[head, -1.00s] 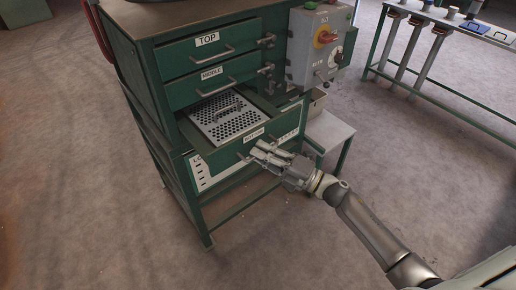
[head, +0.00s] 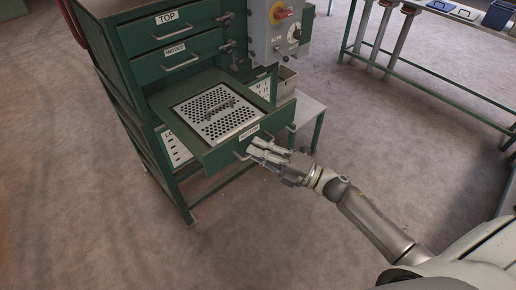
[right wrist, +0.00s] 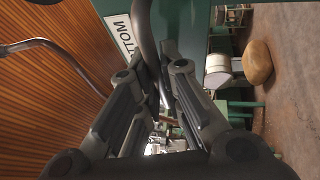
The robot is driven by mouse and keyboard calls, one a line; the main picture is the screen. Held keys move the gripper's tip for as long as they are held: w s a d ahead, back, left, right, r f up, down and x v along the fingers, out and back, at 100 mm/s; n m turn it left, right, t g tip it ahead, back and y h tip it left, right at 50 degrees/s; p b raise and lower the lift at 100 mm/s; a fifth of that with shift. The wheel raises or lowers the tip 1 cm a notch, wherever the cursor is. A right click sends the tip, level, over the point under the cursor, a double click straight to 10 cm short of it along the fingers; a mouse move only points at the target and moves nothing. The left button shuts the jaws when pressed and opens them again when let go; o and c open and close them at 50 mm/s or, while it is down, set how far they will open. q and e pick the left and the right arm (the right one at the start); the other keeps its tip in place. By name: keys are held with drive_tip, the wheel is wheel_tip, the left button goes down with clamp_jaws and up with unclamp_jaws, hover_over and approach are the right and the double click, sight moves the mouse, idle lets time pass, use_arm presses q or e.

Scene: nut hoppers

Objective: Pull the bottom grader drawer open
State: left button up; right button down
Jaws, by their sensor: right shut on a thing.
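The bottom grader drawer (head: 215,155) is green and stands pulled out of the cabinet, with a label on its front. A perforated metal plate (head: 188,110) with a small handle lies in it. My right gripper (head: 256,150) is at the drawer's front, shut on the drawer handle (head: 239,156). In the right wrist view the grey handle bar (right wrist: 145,35) runs between the two fingers, beside the partly visible bottom label (right wrist: 121,36). The fingers hide part of the handle in the head view. My left gripper is not in view.
Above, the top drawer (head: 185,32) and middle drawer (head: 195,50) are closed. A grey control box (head: 275,38) hangs on the cabinet's right. A low stand (head: 305,108) is behind the open drawer's right side. The floor (head: 270,220) in front is clear.

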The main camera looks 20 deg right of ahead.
drive_tip(key=c, duration=1.8)
unclamp_jaws()
drive_tip(key=shift+c, duration=0.2)
drive_tip(key=v, duration=1.2)
drive_tip(key=shift+w+f, duration=0.1)
drive_tip(key=shift+f, duration=0.05)
